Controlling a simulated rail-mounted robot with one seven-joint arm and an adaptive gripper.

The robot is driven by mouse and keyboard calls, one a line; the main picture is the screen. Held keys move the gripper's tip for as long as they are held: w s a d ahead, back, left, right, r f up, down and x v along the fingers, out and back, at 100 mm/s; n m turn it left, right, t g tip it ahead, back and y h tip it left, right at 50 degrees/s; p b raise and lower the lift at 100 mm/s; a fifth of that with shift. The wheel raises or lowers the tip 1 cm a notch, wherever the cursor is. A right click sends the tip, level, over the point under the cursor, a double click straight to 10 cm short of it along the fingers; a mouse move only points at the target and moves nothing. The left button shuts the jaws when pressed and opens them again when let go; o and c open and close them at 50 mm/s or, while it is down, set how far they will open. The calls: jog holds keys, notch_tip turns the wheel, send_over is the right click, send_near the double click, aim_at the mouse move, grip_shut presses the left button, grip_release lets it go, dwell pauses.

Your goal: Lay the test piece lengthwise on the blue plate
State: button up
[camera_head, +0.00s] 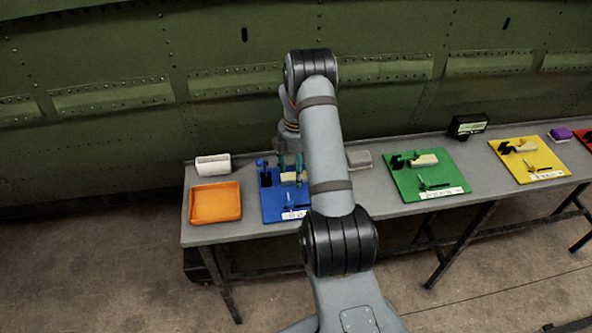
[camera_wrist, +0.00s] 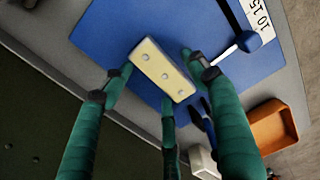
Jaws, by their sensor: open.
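In the head view the block (camera_head: 288,177) shows partly behind my arm, over the blue plate (camera_head: 272,207). My gripper (camera_wrist: 158,75) has green fingers standing open around the block, with gaps visible in places. In the head view the gripper (camera_head: 291,164) reaches down over the plate. Whether the block rests flat on the plate is hard to tell.
An orange tray (camera_head: 215,202) and a white box (camera_head: 213,165) stand left. A grey box (camera_head: 359,159), green plate (camera_head: 405,187) and yellow plate (camera_head: 535,170) lie right. The green fuselage (camera_head: 120,60) rises behind the table.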

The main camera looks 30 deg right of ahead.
notch_tip(320, 180, up, 12)
jog(key=b, duration=0.2)
jog(key=shift+r, duration=0.2)
jog(key=shift+c, duration=0.4)
dwell(0.9)
